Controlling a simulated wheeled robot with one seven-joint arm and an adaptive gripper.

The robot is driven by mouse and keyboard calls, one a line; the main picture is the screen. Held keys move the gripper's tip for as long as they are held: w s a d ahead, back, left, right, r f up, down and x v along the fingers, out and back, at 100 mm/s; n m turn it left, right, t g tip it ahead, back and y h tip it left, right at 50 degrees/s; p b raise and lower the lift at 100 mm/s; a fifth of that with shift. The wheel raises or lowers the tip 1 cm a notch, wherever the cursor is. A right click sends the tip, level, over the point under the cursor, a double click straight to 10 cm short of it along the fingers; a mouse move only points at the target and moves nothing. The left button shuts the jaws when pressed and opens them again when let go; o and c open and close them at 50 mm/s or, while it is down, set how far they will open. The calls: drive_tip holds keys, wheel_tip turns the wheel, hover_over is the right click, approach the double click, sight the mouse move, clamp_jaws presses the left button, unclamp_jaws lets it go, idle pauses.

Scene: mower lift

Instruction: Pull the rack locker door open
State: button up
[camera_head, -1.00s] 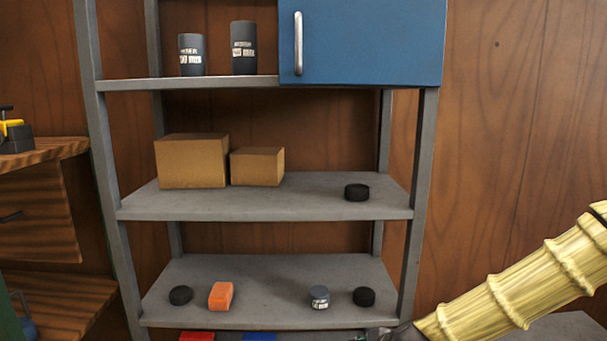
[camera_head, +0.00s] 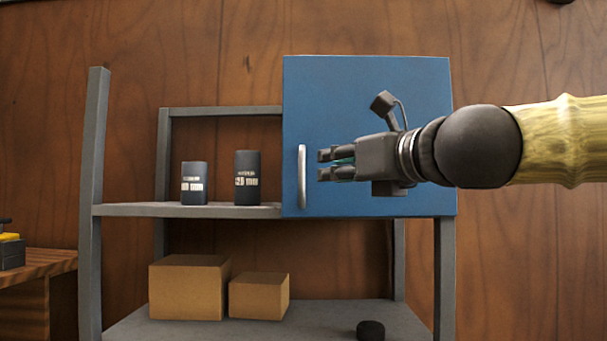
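The blue rack locker door (camera_head: 340,95) is at the top right of the grey rack and looks shut. A vertical silver handle (camera_head: 302,176) is near its left edge. My gripper (camera_head: 321,165) is in front of the door, pointing left, with its fingertips just right of the handle in the picture. Its two fingers are close together with a narrow gap between them, and nothing is seen held there. I cannot tell its depth from the door. The arm comes in from the right and hides part of the door.
Two dark cans, a shorter one (camera_head: 194,184) and a taller one (camera_head: 247,178), stand on the shelf (camera_head: 150,210) left of the door. Two cardboard boxes (camera_head: 187,287) (camera_head: 259,296) and a black puck (camera_head: 370,331) are on the shelf below. The space left of the handle is clear.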

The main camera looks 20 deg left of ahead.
sight(304, 171)
drive_tip(key=p+x, duration=0.2)
drive_tip(key=x, duration=0.8)
drive_tip(key=shift+w+a+p, duration=0.2)
drive_tip(key=shift+w+p, duration=0.05)
drive_tip(key=shift+p, duration=0.15)
clamp_jaws()
